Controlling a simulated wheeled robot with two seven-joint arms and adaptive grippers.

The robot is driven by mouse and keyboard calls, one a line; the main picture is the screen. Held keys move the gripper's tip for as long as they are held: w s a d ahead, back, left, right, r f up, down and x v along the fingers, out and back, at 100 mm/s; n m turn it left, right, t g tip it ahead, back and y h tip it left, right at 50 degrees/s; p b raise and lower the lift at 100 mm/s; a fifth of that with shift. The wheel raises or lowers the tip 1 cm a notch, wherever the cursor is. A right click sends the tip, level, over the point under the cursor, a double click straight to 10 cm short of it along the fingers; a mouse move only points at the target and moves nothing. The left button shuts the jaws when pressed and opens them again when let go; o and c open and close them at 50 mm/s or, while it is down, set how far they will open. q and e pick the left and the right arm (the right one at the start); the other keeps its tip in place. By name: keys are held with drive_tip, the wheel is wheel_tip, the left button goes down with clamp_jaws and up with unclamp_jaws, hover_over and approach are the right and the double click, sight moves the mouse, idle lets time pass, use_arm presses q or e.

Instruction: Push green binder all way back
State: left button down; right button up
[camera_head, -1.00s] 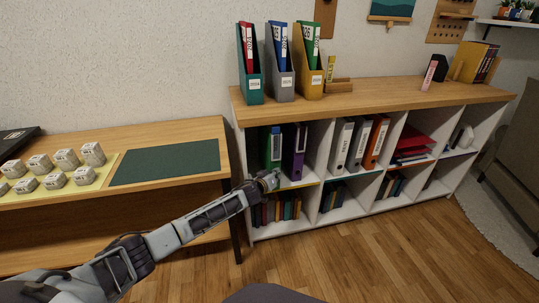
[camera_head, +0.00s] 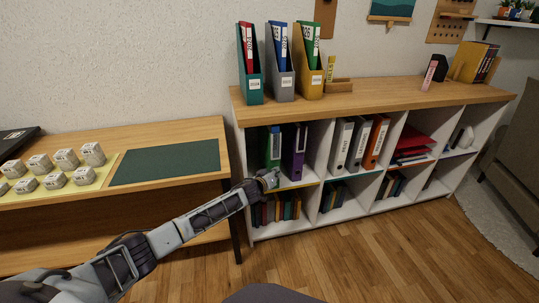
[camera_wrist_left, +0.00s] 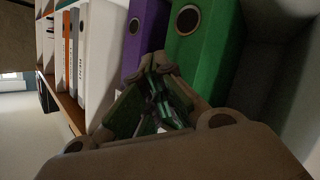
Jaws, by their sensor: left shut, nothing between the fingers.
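The green binder (camera_head: 273,146) stands upright in the upper left compartment of the shelf, beside a purple binder (camera_head: 294,152). My left gripper (camera_head: 270,178) is at the front of that compartment, low before the green binder. In the left wrist view the green binder (camera_wrist_left: 207,60) fills the upper right, with the purple binder (camera_wrist_left: 146,35) to its left. There my left gripper (camera_wrist_left: 165,65) is shut and empty, its tips at the lower part of the green binder's spine. Whether they touch it I cannot tell. My right gripper is out of view.
White and orange binders (camera_head: 358,143) stand in the compartment to the right. The white shelf (camera_head: 313,205) has books in its lower row. Magazine files (camera_head: 281,78) stand on its top. A desk with a green mat (camera_head: 165,162) is at left.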

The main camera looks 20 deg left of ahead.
sight(271, 168)
use_arm(q)
drive_tip(key=shift+w+a, duration=0.75)
drive_tip(key=shift+w, duration=0.3)
drive_tip(key=shift+w+a, duration=0.7)
drive_tip(key=shift+w, duration=0.3)
idle(4.0)
drive_tip(key=shift+s+d+p, duration=0.5)
drive_tip(key=shift+s+d, duration=0.25)
drive_tip(key=shift+s, duration=0.3)
drive_tip(key=shift+s+d+p, duration=0.5)
drive_tip(key=shift+s+d, duration=0.2)
drive_tip(key=shift+s, duration=0.35)
